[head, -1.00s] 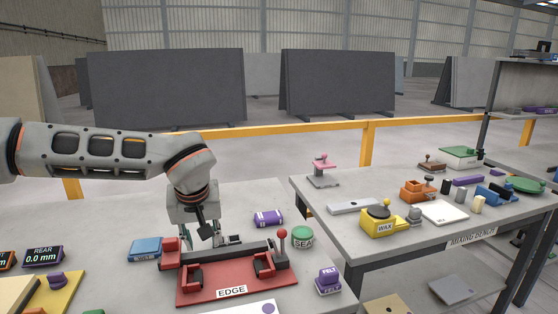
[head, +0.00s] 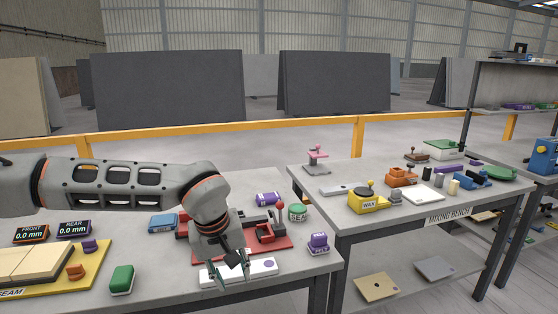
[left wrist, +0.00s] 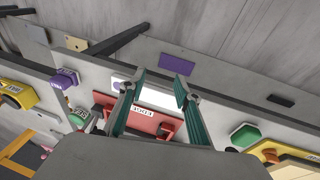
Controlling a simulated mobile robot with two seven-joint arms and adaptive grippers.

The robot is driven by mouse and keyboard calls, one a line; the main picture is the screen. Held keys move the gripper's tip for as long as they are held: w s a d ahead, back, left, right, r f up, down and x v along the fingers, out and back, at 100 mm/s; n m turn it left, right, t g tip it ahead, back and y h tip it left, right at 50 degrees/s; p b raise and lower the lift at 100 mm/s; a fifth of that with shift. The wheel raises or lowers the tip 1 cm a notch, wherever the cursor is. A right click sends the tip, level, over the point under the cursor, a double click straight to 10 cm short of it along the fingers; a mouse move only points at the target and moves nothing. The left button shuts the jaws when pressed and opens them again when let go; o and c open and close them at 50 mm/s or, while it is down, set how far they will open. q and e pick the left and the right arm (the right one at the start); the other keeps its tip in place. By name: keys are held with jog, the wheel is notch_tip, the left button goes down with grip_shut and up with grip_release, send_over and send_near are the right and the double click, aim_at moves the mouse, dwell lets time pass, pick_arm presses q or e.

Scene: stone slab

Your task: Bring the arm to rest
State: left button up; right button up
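My left arm (head: 120,186) reaches in from the left in the head view and bends down at the wrist. Its gripper (head: 232,276) hangs over the near part of the left bench, in front of the red EDGE fixture (head: 283,242) and over the white plate with a purple dot (head: 262,267). In the left wrist view the two fingers (left wrist: 160,84) stand apart with nothing held between them. The red fixture (left wrist: 150,122) and white plate (left wrist: 157,97) show beyond them. The arm hides part of the fixture. My right gripper is not in view.
A green block (head: 122,279) and the yellow SEAM board (head: 85,275) lie left of the gripper. A purple FELT block (head: 318,243) and green SEAL pot (head: 298,212) stand right. The mixing bench (head: 420,207) lies farther right, across a gap.

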pick_arm(q)
jog(key=s+d+f+n+g+h, duration=0.2)
jog(key=s+d+g+h, duration=0.15)
jog(key=s+d, duration=0.55)
jog(key=s+d+f+n+g+h, duration=0.2)
jog(key=s+d+h, duration=0.2)
jog(key=s+d, duration=0.45)
jog(key=s+d+r+n+h, duration=0.3)
jog(key=d+r+n+h, duration=0.75)
jog(key=n, duration=0.25)
jog(key=w+a+f+n+t+h, duration=0.1)
jog(key=w+a+n+t, duration=0.6)
jog(key=n+t, duration=0.75)
jog(key=w+a+f+n+t+y, duration=0.5)
jog(key=a+f+n, duration=0.4)
jog(key=n, duration=0.7)
jog(key=s+a+f+n+g+y, duration=0.1)
jog(key=a+f+n+y, duration=0.35)
jog(key=f, duration=0.25)
jog(key=s+a+f+n+y, duration=0.1)
jog(key=a+f+n+y, duration=0.35)
jog(key=f, duration=0.35)
jog(key=s+a+f+n+g+y, duration=0.3)
jog(key=s+a+f+n, duration=0.4)
jog(key=s+a+f, duration=0.6)
notch_tip(320, 180, down, 2)
jog(key=shift+s+f+g+y, duration=0.15)
jog(key=shift+g+y, duration=0.15)
jog(key=shift+g, duration=0.6)
